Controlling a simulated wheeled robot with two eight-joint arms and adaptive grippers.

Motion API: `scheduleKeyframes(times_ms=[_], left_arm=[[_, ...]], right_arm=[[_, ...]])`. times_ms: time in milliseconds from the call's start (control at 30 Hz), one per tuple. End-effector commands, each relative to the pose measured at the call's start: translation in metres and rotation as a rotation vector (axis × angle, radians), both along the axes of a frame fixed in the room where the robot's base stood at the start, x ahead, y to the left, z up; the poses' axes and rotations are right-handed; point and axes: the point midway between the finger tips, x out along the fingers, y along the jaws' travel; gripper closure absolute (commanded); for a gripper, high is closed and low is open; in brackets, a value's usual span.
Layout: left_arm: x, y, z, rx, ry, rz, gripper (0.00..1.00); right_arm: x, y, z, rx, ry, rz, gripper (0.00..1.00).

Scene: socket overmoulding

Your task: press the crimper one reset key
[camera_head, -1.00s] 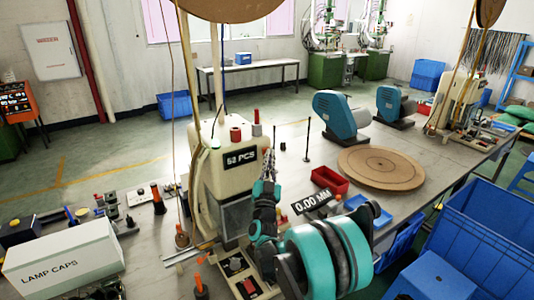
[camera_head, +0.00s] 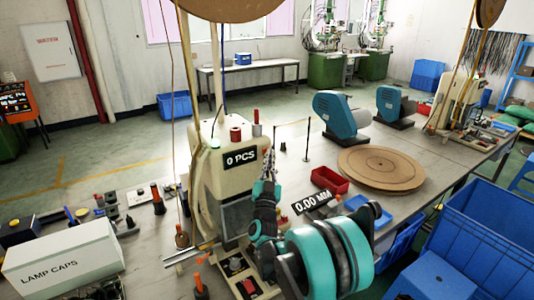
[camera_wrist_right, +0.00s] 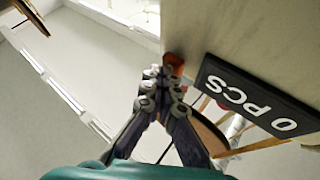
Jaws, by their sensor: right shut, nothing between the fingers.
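The crimper (camera_head: 222,180) is a beige machine on the near bench. Its black counter display (camera_head: 241,158) reads 0 PCS, and it also shows at the right of the right wrist view (camera_wrist_right: 250,95). An orange-red key (camera_wrist_right: 174,62) sits on the crimper's face beside the display in the right wrist view. My right gripper (camera_head: 269,168) is shut and empty at the crimper's right side. In the right wrist view its fingertips (camera_wrist_right: 164,88) are at the key, seemingly touching it; exact contact is hard to tell. My left gripper is not in view.
A white LAMP CAPS box (camera_head: 62,262) stands at the near left. A 0.00 MM display (camera_head: 313,203), a red bin (camera_head: 330,180) and a round brown disc (camera_head: 381,167) lie right of the crimper. Blue crates (camera_head: 485,230) stand at the right.

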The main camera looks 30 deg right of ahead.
Motion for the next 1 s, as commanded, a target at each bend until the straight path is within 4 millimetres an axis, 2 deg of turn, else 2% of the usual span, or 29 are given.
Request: scheduleKeyframes(times_ms=[200, 567, 1000], left_arm=[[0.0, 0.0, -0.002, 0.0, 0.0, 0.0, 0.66], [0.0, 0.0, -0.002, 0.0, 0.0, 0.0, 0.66], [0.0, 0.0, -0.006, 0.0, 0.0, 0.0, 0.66]], right_arm=[[-0.012, -0.001, -0.001, 0.0, 0.0, 0.0, 1.0], [-0.014, -0.001, 0.0, 0.0, 0.0, 0.0, 1.0], [-0.055, -0.005, 0.0, 0.0, -0.001, -0.001, 1.0]])
